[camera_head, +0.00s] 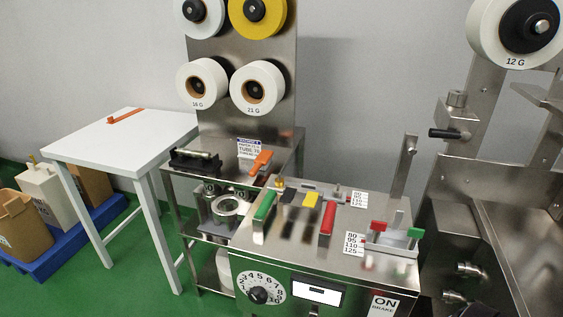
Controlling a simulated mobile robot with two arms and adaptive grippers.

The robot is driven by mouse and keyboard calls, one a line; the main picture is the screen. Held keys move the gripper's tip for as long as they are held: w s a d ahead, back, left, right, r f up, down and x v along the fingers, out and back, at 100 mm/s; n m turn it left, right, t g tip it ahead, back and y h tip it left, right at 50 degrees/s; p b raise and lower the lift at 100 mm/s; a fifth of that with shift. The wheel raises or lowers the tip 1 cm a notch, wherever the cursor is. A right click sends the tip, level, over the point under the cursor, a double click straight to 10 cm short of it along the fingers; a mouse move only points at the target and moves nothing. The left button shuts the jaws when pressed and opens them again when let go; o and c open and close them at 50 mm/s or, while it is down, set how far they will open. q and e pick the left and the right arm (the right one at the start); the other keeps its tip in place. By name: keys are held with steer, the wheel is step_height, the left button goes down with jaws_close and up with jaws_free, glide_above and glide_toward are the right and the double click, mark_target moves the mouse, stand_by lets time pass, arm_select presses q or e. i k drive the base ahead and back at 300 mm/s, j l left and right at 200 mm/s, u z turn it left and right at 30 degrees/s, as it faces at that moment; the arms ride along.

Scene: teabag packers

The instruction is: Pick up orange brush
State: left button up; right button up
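A flat, thin orange object (127,116) lies near the back edge of the white table (90,140) at the left. It looks like a brush, but its bristles cannot be made out. A second orange piece (261,161), shaped like a handle, is on the metal machine shelf right of the table, next to a small label. I cannot tell for sure which of the two is the brush. Neither of my grippers shows in the head view.
A steel machine with paper rolls (203,84) stands in the middle. A control box (310,262) with coloured levers is in front of it. More machinery (490,190) fills the right. Cardboard boxes (22,225) stand on a blue pallet (60,258) left of the table. Green floor shows between.

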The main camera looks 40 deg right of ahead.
mark_target(265, 158)
steer(key=i+j+z, duration=0.1)
steer(key=z, duration=0.3)
steer(key=i+j+z, duration=0.35)
steer(key=j+z, duration=0.1)
steer(key=z, duration=0.3)
steer(key=i+j+z, duration=0.1)
steer(key=j+z, duration=0.15)
steer(key=z, duration=0.15)
steer(key=i+j+z, duration=0.1)
steer(key=j, duration=0.55)
steer(key=i+j+z, duration=0.1)
steer(key=j, duration=0.55)
steer(key=i+j+z, duration=0.1)
steer(key=j, duration=0.6)
steer(key=i+j+z, duration=0.1)
steer(key=j, duration=0.55)
steer(key=i, duration=0.05)
